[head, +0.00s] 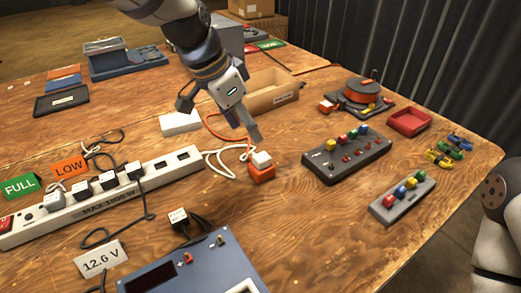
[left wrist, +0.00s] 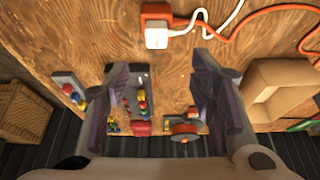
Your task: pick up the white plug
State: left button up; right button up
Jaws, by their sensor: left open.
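The white plug (head: 261,159) sits against an orange connector (head: 262,174) on the wooden table, right of the power strip. A white cord and an orange cord run close by them. My left gripper (head: 221,119) is open and empty, above and to the left of the plug. In the left wrist view the white plug (left wrist: 156,38) and orange connector (left wrist: 156,12) lie at the top, beyond the open fingertips (left wrist: 160,72). My right gripper is out of view.
A long power strip (head: 175,168) with several plugs lies on the left. A grey switch box (head: 346,155) stands right of the plug, and a blue meter box (head: 193,270) in front. An open cardboard tray (head: 270,97) and a white block (head: 180,123) are behind.

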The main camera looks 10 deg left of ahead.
aim_at(261, 157)
pick_arm(q)
jog(key=x, duration=0.6)
jog(key=b+x, duration=0.1)
jog(key=x, duration=0.3)
jog(key=shift+s+f, duration=0.2)
jog(key=shift+s, duration=0.15)
jog(key=shift+r, duration=0.15)
jog(key=c, duration=0.3)
grip_shut()
